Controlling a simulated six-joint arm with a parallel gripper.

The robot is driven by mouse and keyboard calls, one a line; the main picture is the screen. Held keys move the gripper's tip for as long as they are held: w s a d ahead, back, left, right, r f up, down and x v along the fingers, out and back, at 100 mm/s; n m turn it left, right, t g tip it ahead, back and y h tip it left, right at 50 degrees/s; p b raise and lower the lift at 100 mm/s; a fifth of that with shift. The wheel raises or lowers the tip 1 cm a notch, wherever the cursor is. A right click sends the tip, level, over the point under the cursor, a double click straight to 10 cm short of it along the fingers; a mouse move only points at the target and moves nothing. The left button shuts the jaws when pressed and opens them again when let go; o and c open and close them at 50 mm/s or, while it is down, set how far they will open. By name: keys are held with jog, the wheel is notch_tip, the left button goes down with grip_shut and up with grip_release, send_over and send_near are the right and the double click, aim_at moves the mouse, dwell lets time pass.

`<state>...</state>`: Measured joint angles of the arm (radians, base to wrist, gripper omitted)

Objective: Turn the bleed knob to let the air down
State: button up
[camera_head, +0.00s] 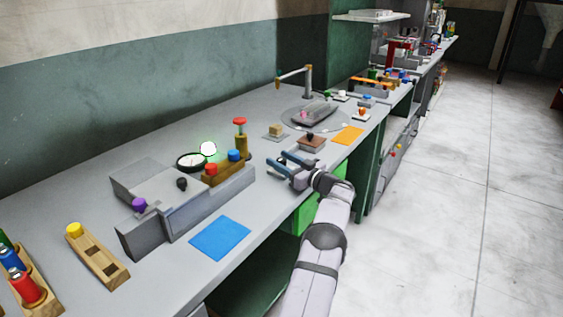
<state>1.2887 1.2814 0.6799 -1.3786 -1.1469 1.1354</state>
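A grey press (200,203) sits on the bench at left centre. It carries a purple knob (139,204), a black knob (182,183), a red cap (211,169) and a blue cap (234,156). A red-topped brass post (241,138) stands at its far end, near a round white gauge (190,161) and a lit white-green lamp (208,149). I cannot tell which knob is the bleed knob. My gripper (275,166) is over the bench to the right of the press, fingers apart, empty and not touching it.
A blue mat (220,238) lies in front of the press. Wooden holders with coloured pegs stand at lower left, including one with a yellow peg (75,229). A brown-topped block (312,142) and an orange mat (347,135) lie beyond my gripper. The bench's front edge runs beneath my arm.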

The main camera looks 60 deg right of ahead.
aim_at(285, 162)
jog(key=shift+s+f, duration=0.1)
jog(key=shift+s, duration=0.05)
jog(key=shift+s+a, duration=0.1)
jog(key=shift+s, duration=0.4)
jog(key=shift+s+a+b, duration=0.15)
jog(key=shift+s+a, duration=0.05)
jog(key=shift+s, duration=0.8)
jog(key=shift+s+a+b, duration=0.1)
jog(key=shift+s+a, duration=0.05)
jog(key=shift+s, duration=0.85)
jog(key=shift+s+a+b, duration=0.15)
jog(key=shift+s+a, duration=0.05)
jog(key=shift+s, duration=0.8)
